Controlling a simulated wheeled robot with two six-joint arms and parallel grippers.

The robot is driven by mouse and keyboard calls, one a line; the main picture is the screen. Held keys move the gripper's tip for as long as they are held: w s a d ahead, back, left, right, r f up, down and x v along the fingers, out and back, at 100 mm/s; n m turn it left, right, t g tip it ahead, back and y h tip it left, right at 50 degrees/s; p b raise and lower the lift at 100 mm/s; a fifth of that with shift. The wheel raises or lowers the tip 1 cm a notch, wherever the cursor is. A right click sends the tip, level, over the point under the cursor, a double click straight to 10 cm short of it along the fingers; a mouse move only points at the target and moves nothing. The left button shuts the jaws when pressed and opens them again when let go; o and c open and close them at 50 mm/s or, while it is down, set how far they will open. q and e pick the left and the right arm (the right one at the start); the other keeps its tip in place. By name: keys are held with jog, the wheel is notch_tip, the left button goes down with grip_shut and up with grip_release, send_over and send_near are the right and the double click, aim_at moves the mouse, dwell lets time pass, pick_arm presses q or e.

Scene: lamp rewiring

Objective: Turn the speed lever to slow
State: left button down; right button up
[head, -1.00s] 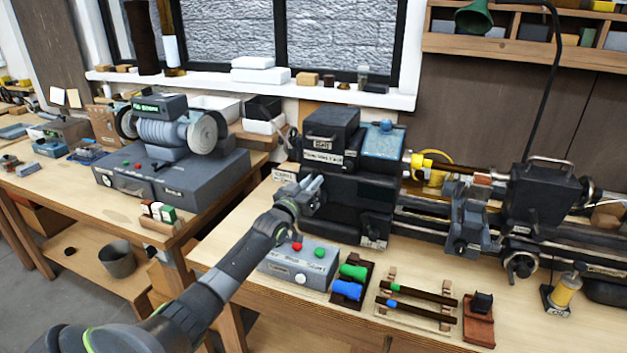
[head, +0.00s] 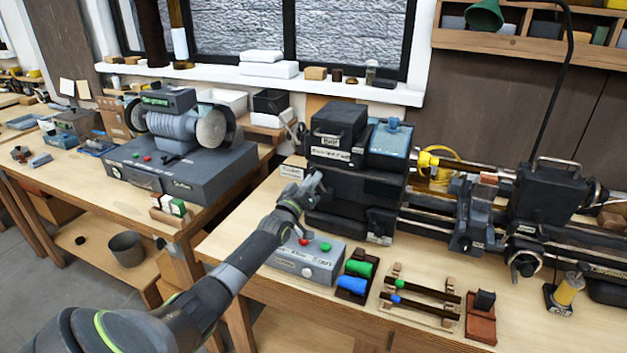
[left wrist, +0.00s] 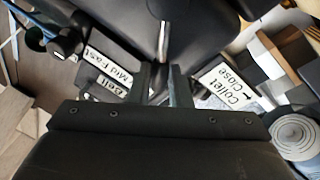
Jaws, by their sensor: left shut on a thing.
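The black lathe headstock (head: 345,190) stands on the right bench. My left gripper (head: 314,183) is at its left end, low on the front side. In the left wrist view my two fingers (left wrist: 161,85) are close together around a slim metal lever (left wrist: 162,42), taken to be the speed lever. A label reading "Mid Fast" (left wrist: 108,66) lies left of the fingers, with a "Belt" label (left wrist: 103,87) below it. No "slow" mark is readable. The lever's grip is hidden between my fingers. My right gripper is out of view.
A grinder (head: 175,135) stands on the left bench.

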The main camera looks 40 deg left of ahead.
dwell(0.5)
pick_arm(q)
jog(key=c, duration=1.3)
grip_release()
jog(key=shift+a+f, duration=0.1)
jog(key=shift+c, duration=0.2)
jog(key=shift+s, duration=0.1)
jog(key=p+v, duration=0.3)
jog(key=v, duration=1.4)
jog(key=shift+s+f, duration=0.1)
jog(key=shift+f, duration=0.05)
